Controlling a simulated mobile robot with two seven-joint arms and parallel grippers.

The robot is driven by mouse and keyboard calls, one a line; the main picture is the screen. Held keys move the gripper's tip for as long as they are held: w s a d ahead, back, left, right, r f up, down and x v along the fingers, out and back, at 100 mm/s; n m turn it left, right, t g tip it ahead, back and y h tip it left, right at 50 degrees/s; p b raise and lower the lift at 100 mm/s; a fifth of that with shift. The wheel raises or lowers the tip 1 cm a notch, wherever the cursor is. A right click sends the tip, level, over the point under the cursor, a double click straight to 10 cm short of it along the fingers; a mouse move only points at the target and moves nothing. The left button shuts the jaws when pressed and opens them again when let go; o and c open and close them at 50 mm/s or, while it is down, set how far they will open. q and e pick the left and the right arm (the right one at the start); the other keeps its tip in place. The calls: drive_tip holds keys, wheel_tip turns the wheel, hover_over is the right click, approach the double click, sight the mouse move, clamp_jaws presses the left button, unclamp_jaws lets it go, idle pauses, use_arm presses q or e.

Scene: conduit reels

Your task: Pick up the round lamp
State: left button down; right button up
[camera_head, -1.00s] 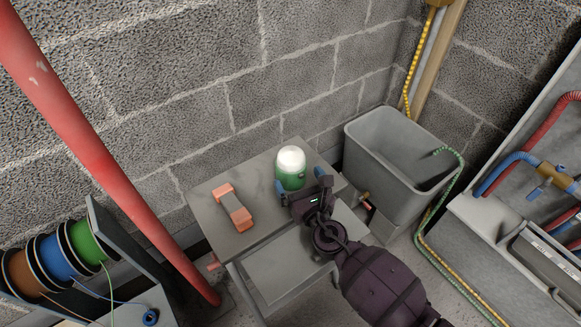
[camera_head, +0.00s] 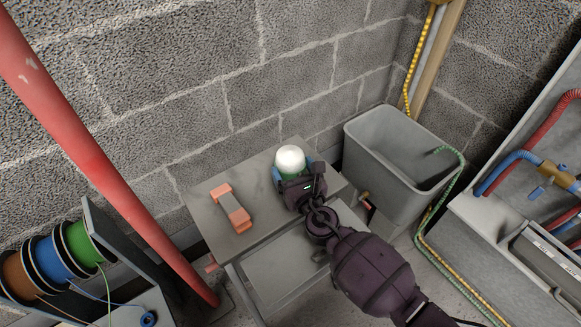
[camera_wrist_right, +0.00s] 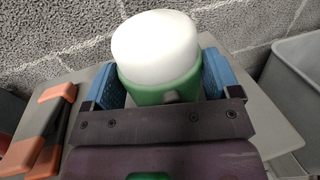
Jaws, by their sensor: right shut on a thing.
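The round lamp has a white domed top and a green body. It stands upright on the grey table (camera_head: 245,238) near the wall, and its white top (camera_head: 291,159) shows above my gripper. In the right wrist view the lamp (camera_wrist_right: 157,55) sits between the two blue finger pads. My right gripper (camera_head: 293,175) is shut on the lamp, with a pad on each side of its green body. The lower part of the lamp is hidden behind the gripper. My left gripper is not in view.
A grey and orange tool (camera_head: 231,208) lies on the table left of the lamp; it also shows in the wrist view (camera_wrist_right: 38,130). A grey bin (camera_head: 395,160) stands to the right. A red pipe (camera_head: 100,165) and cable reels (camera_head: 55,258) are on the left. A block wall is close behind.

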drive_tip(key=shift+r, duration=0.1)
drive_tip(key=shift+r, duration=0.35)
drive_tip(key=r+p, duration=0.2)
drive_tip(key=r, duration=0.2)
drive_tip(key=r+p, duration=0.3)
drive_tip(key=r, duration=0.1)
drive_tip(key=shift+w+r, duration=0.2)
drive_tip(key=shift+r, duration=0.1)
use_arm(q)
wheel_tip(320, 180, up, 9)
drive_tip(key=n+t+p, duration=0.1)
drive_tip(key=p, duration=0.6)
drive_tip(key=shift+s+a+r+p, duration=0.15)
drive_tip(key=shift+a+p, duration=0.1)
drive_tip(key=shift+p, duration=0.1)
use_arm(e)
wheel_tip(320, 180, up, 11)
drive_tip(key=shift+s+f, duration=0.2)
